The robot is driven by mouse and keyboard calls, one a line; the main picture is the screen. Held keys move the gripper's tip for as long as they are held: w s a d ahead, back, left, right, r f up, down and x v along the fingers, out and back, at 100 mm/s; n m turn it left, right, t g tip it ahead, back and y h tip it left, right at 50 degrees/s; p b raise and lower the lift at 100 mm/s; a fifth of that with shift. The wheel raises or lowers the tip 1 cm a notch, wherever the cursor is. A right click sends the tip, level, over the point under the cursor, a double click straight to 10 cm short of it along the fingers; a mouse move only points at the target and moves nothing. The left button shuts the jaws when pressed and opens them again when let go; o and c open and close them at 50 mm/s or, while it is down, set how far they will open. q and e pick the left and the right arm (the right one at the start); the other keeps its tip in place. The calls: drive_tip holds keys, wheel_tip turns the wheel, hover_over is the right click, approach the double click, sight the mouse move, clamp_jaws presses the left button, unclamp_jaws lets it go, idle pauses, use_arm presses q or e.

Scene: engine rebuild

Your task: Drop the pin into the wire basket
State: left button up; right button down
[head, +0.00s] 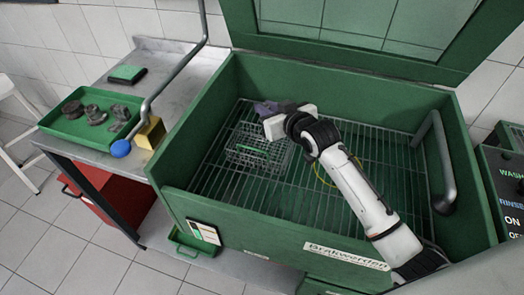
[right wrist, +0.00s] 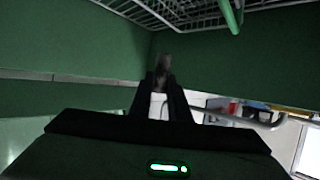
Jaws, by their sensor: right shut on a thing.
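The wire basket (head: 232,160) with a green handle stands on the rack inside the green wash cabinet. Its wires and green handle also show at the top of the right wrist view (right wrist: 185,14). My right gripper (head: 268,109) is over the far side of the basket, inside the cabinet. It is shut on a dark grey-brown piece, the pin (right wrist: 163,65), which sticks out past the fingertips in the right wrist view. In the head view the pin cannot be told apart from the dark fingers. My left gripper is not in view.
The cabinet's green walls (head: 205,125) surround the rack (head: 310,205), with the lid (head: 360,30) raised behind. A grey pipe (head: 435,160) stands at the right. A green tray (head: 75,125) of dark parts and a yellow block (head: 150,133) are on the left bench.

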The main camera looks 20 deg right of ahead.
drive_tip(key=shift+f, duration=0.4)
wheel_tip(320, 180, down, 5)
drive_tip(key=b, duration=0.4)
drive_tip(key=shift+r+b, duration=0.2)
drive_tip(key=shift+b, duration=0.2)
drive_tip(key=shift+r, duration=0.1)
drive_tip(key=c, duration=1.6)
unclamp_jaws()
drive_tip(key=v, duration=1)
drive_tip(key=shift+s+p, duration=0.2)
drive_tip(key=shift+p, duration=0.2)
